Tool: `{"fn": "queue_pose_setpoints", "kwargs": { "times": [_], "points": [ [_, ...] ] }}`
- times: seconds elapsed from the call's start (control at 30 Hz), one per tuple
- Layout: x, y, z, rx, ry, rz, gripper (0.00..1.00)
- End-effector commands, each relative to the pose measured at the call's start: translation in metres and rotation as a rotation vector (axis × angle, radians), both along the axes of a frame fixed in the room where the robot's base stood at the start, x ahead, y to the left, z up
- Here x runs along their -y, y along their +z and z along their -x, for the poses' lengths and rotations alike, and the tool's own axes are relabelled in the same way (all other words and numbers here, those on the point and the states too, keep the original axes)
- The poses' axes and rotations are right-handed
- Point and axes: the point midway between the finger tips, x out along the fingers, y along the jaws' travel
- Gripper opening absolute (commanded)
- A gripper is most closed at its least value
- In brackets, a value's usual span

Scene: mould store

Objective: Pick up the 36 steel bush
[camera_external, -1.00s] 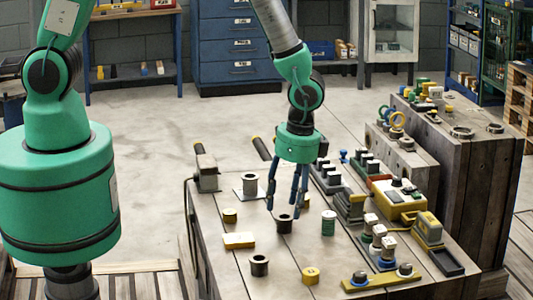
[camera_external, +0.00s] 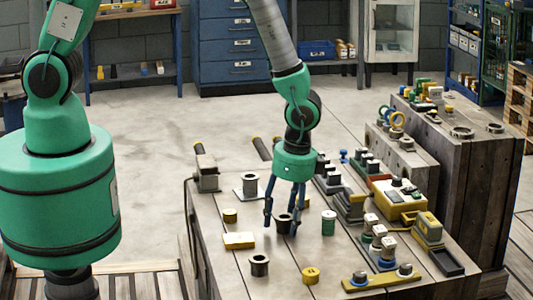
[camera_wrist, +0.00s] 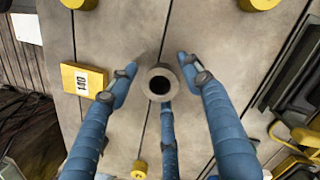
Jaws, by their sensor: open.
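A dark grey hollow steel bush (camera_external: 284,224) stands upright on the wooden bench top. In the wrist view the bush (camera_wrist: 151,83) is near the picture's middle, its open bore facing the camera. No number can be read on it. My gripper (camera_external: 280,226) is open, its blue fingers pointing down around the bush. In the wrist view my gripper (camera_wrist: 157,66) has a fingertip left and right of the bush, with gaps, and a third finger below it that looks very near. Similar bushes stand at the front (camera_external: 259,266) and on a plate at the back (camera_external: 250,184).
A yellow block (camera_external: 239,240) lies left of the bush; its label reads 140 in the wrist view (camera_wrist: 83,80). A green-and-white cylinder (camera_external: 328,223) stands to the right. Yellow cylinders (camera_external: 310,275) (camera_external: 230,215) are nearby. Tools and fixtures crowd the bench's right side.

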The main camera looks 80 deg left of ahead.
Motion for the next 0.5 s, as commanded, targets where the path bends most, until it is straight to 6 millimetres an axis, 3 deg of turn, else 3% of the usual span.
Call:
{"fn": "queue_pose_setpoints", "kwargs": {
  "times": [0.03, 0.27, 0.5],
  "points": [
    [0.0000, 0.0001, 0.0000, 0.000, 0.000, 0.000, 0.47],
    [0.0000, 0.0001, 0.0000, 0.000, 0.000, 0.000, 0.02],
    [0.0001, 0.0006, -0.0003, 0.000, 0.000, 0.000, 0.00]
  ]
}}
